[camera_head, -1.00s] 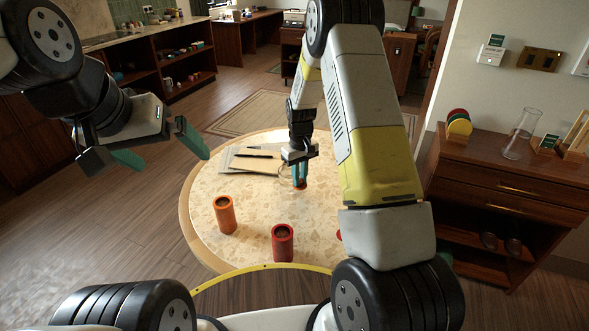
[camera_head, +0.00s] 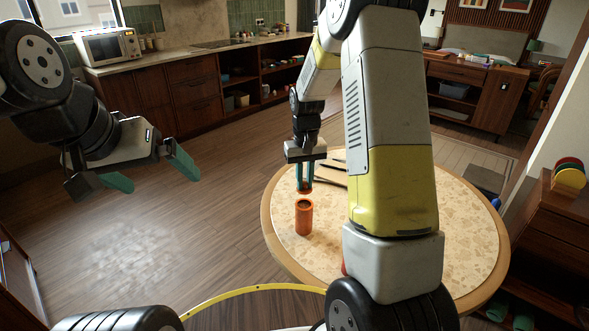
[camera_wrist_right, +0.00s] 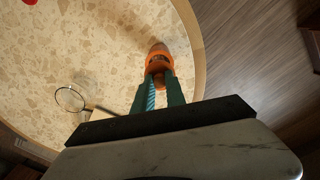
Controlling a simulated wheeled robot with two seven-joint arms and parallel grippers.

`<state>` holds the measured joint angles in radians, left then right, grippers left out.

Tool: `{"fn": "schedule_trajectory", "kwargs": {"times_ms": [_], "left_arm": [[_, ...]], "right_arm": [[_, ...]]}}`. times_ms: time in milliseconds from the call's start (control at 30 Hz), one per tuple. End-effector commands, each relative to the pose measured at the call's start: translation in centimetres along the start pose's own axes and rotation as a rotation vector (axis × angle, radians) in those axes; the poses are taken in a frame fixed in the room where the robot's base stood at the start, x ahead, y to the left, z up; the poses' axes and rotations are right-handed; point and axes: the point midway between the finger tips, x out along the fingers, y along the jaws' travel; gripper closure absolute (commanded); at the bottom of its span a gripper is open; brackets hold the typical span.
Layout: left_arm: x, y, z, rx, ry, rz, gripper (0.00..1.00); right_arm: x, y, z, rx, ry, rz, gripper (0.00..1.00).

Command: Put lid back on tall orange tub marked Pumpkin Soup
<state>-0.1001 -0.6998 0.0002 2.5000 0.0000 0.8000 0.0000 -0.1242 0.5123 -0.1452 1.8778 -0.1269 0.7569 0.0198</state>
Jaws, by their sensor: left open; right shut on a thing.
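The orange tub (camera_head: 304,218) stands upright near the left edge of the round table, open at the top with a dark inside. My right gripper (camera_head: 305,184) points down just above it, shut on a small orange lid (camera_head: 304,189). A narrow gap seems to show between lid and tub rim. In the right wrist view the tub (camera_wrist_right: 158,48) lies just beyond the fingertips (camera_wrist_right: 157,88); the lid there is hard to tell from it. Any writing on the tub is too small to read. My left gripper (camera_head: 150,178) is open and empty, off the table to the left.
The round table (camera_head: 465,215) is largely bare at right. A flat board or folder (camera_head: 332,177) lies behind the tub. A magnifying glass (camera_wrist_right: 71,98) shows in the wrist view. A sliver of red (camera_head: 344,268) shows beside my right arm, which hides the table's middle.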

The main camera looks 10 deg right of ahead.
Motion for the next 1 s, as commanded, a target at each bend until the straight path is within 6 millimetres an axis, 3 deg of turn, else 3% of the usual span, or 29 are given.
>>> {"fn": "schedule_trajectory", "kwargs": {"times_ms": [500, 1000], "left_arm": [[0.0, 0.0, 0.0, 0.000, 0.000, 0.000, 0.00], [0.0, 0.0, 0.0, 0.000, 0.000, 0.000, 0.00]], "right_arm": [[4.7, 0.0, 0.0, -0.001, -0.001, 0.000, 1.00], [5.3, 0.0, 0.0, -0.001, 0.001, 0.000, 1.00]]}}
